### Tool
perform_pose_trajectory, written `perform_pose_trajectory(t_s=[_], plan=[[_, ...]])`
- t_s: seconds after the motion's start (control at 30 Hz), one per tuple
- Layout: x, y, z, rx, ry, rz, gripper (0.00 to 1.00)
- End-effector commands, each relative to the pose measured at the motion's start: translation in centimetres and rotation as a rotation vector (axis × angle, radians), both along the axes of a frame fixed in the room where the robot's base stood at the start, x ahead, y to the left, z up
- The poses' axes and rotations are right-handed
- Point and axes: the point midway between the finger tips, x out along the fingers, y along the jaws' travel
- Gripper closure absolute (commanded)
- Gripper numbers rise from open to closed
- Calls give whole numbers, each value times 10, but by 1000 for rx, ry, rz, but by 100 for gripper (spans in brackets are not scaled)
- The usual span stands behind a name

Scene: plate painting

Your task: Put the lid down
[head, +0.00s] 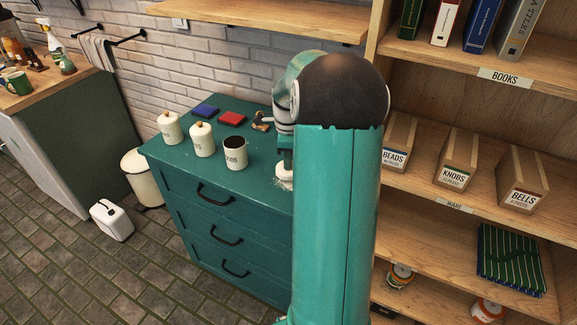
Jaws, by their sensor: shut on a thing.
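An open white canister (235,154) with a dark inside stands on top of the green drawer cabinet (180,140). Two white canisters with lids and wooden knobs, the left one (169,128) and the middle one (203,140), stand to its left. My gripper (285,161) is to the right of the open canister, pointing down and partly hidden by my arm. It is shut on a white lid (283,179), low over the right part of the cabinet top. I cannot tell whether the lid touches the top.
A shelf unit (475,205) with labelled boxes stands at the right. A white bin (142,178) is at the left.

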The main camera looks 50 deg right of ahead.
Motion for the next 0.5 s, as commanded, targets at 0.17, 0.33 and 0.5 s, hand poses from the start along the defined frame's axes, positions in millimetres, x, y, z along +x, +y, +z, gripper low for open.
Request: perform_pose_trajectory(t_s=[0.17,0.33,0.5], plan=[[1,-5,-19,3,1,-1,100],[1,-5,-37,1,-1,0,100],[2,-5,-36,0,-1,0,100]])
